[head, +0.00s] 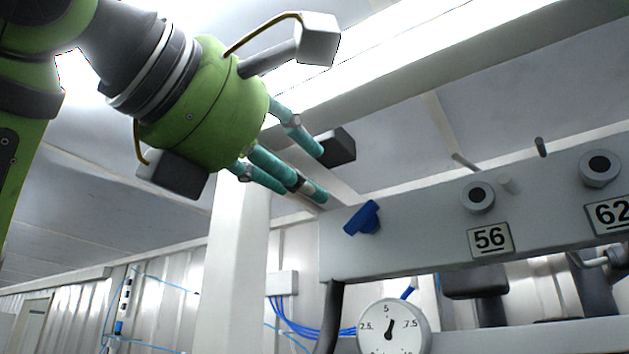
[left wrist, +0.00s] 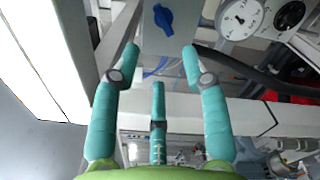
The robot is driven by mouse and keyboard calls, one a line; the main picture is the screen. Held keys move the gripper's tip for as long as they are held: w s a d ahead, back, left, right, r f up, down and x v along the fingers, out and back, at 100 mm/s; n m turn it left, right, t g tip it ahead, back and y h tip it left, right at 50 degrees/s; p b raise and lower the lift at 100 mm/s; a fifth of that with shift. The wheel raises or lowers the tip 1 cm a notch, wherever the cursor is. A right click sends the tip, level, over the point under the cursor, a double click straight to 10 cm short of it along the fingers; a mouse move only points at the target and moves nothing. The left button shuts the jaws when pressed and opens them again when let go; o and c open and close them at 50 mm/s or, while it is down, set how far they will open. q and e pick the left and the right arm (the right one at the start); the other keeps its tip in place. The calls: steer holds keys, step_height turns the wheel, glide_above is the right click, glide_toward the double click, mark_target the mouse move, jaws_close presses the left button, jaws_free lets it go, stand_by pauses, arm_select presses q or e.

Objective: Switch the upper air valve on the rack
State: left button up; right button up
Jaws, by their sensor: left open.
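The blue air valve handle (head: 362,217) sits at the left end of the rack's grey top beam (head: 400,250), tilted in the head view. In the left wrist view the blue handle (left wrist: 163,18) shows at the top, between and beyond my fingertips. My left gripper (head: 310,172) has teal fingers spread apart and empty. It is up and left of the handle in the head view and apart from it. In the left wrist view the open left gripper (left wrist: 162,58) points toward the handle. My right gripper is in neither view.
A round pressure gauge (head: 387,328) is below the beam. Labels 56 (head: 490,239) and 62 (head: 611,214) and round fittings are on the beam to the right. Blue hoses (head: 300,328) hang below left. A white post (head: 236,250) stands left of the rack.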

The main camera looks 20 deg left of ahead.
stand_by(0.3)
arm_select(q)
glide_toward(354, 216)
steer(key=w, duration=0.3)
steer(key=w+p, duration=0.1)
steer(key=w, duration=0.1)
steer(key=w+d+p, duration=0.1)
steer(key=w, duration=0.1)
steer(key=w+p, duration=0.2)
steer(key=shift+d, duration=0.35)
steer(key=shift+s, duration=0.2)
jaws_close()
